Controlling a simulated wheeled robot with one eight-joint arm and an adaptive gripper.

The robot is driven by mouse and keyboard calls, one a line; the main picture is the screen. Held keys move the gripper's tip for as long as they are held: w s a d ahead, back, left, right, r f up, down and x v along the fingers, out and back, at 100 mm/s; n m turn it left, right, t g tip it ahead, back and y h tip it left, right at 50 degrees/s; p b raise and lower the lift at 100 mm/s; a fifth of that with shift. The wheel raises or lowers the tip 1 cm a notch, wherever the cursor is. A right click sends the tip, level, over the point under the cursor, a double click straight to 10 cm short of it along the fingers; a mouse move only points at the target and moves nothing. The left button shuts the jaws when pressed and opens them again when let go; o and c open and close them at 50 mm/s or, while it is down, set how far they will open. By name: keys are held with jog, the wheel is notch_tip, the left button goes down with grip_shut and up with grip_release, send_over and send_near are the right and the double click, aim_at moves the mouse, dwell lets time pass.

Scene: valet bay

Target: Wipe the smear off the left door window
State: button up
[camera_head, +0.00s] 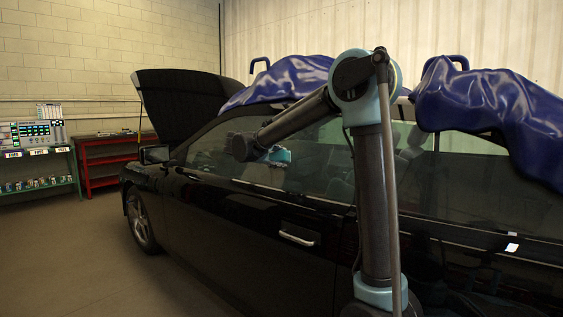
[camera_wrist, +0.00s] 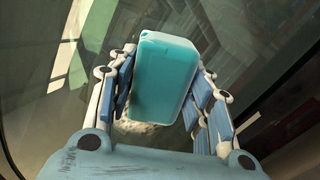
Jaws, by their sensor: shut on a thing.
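My gripper (camera_wrist: 163,88) is shut on a teal block (camera_wrist: 165,65), which looks like a sponge, with fingers on both of its sides. In the head view, my gripper (camera_head: 277,155) is by the front door window (camera_head: 320,150) of the black car. A pale, whitish smear (camera_wrist: 140,130) shows on the glass in the wrist view, just below the block and partly hidden by it and by my gripper. I cannot tell whether the block touches the glass. The smear cannot be made out in the head view.
The black car (camera_head: 240,225) has its hood (camera_head: 185,100) raised and a side mirror (camera_head: 153,155) sticking out. Blue bags or covers (camera_head: 490,105) lie on the roof. A red shelf (camera_head: 105,160) and a green-edged stand (camera_head: 38,165) are at the left. The floor (camera_head: 80,260) beside the car is clear.

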aim_at(283, 159)
jog(key=w+a, duration=0.7)
jog(key=a, duration=0.1)
jog(key=shift+w+a, duration=0.15)
jog(key=shift+a, duration=0.15)
dwell(1.2)
jog(key=shift+f, duration=0.1)
jog(key=shift+s+d, duration=1.55)
jog(key=shift+d, duration=0.35)
jog(key=shift+s+d, duration=1.55)
jog(key=shift+d, duration=0.35)
jog(key=shift+s+d, duration=1.55)
jog(key=shift+d, duration=0.35)
jog(key=shift+s+f, duration=0.1)
jog(key=shift+f, duration=0.25)
jog(key=w+a, duration=0.9)
jog(key=a, duration=0.2)
jog(key=shift+a, duration=0.35)
